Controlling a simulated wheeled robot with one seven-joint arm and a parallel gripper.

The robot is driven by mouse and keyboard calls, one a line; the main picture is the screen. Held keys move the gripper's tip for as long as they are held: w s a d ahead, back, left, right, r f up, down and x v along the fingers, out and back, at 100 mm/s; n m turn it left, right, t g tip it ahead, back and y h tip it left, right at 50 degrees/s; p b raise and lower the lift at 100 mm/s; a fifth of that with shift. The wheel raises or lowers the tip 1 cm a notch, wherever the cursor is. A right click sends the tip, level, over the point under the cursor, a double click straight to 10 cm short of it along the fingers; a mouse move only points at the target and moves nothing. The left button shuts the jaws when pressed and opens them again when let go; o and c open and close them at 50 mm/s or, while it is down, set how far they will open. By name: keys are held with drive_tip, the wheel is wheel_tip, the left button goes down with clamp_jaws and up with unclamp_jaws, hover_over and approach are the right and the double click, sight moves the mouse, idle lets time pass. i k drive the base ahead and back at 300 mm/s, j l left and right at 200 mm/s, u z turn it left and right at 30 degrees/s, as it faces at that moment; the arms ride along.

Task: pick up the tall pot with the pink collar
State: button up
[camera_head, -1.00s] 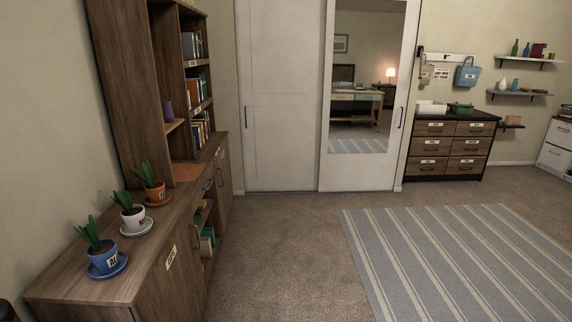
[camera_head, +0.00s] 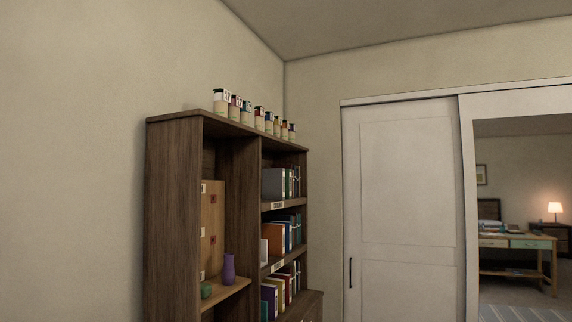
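I see no tall pot with a pink collar that I can make out. A row of several small labelled pots or jars (camera_head: 246,112) stands on top of the tall wooden bookcase (camera_head: 172,215). They have pale bodies and coloured upper bands in red, blue, yellow and dark tones; at this size I cannot tell a pink one. A purple vase (camera_head: 228,268) and a small green pot (camera_head: 206,290) stand on a lower shelf at the left. My gripper is not in view.
Books and binders (camera_head: 281,183) fill the bookcase's right shelves. A white sliding door (camera_head: 405,200) is right of it. A mirror panel (camera_head: 520,210) at the far right shows a desk and a lit lamp. The floor is almost wholly out of view.

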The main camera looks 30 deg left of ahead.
sight(236, 102)
drive_tip(key=i+u, duration=0.1)
drive_tip(key=i, duration=0.75)
drive_tip(key=i+l+u, duration=0.1)
drive_tip(key=i, duration=0.75)
drive_tip(key=i+l+u, duration=0.1)
drive_tip(key=u, duration=1.5)
